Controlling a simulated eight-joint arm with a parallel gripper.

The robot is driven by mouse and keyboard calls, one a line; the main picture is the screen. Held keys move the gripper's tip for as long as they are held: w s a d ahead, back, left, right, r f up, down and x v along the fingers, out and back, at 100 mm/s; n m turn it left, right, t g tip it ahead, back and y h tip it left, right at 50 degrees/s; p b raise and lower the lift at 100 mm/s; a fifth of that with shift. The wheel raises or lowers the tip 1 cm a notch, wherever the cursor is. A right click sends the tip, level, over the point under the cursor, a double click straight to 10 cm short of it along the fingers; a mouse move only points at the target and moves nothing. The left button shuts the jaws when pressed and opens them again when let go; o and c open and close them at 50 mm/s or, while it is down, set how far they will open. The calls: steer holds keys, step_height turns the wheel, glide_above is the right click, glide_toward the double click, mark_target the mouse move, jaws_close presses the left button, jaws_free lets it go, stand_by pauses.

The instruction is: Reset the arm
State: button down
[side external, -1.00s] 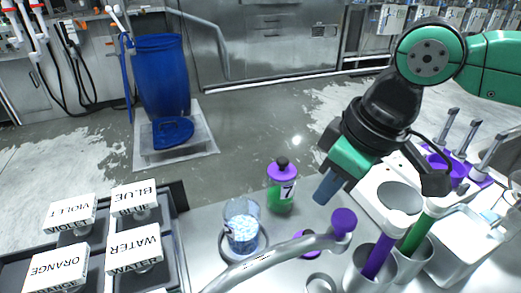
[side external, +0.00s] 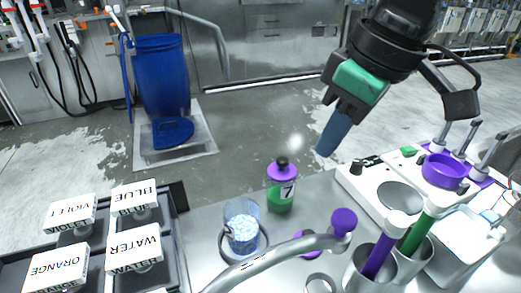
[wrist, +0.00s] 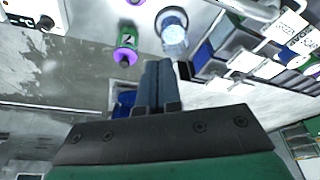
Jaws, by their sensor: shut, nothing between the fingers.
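My gripper (side external: 326,150) is raised above the bench, to the right of the purple-capped green bottle, in the side external view. Its blue-grey fingers are together with nothing between them. The fingers also show closed in the wrist view (wrist: 157,64). The green bottle (side external: 281,196) with a 7 label stands upright on the bench, apart from my gripper. A clear beaker (side external: 242,232) with pale blue-white contents stands to the bottle's left; it also shows in the wrist view (wrist: 173,36).
Labelled boxes, such as the WATER box (side external: 134,250), fill the rack at left. A white hot plate (side external: 372,190) and a purple bowl (side external: 444,171) are at right. Purple and green handled tools stand in metal holders. A blue barrel (side external: 163,80) is on the floor behind.

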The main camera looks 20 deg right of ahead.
steer(key=d+f+m+t, duration=0.2)
steer(key=d+f, duration=0.3)
steer(key=d, duration=0.3)
steer(key=w+d+f+m+t+h, duration=0.1)
steer(key=d+f+m, duration=0.3)
steer(key=d, duration=0.4)
steer(key=shift+d+f+t+h, duration=0.15)
steer(key=shift+f+t+h, duration=0.15)
steer(key=shift+f+t, duration=0.4)
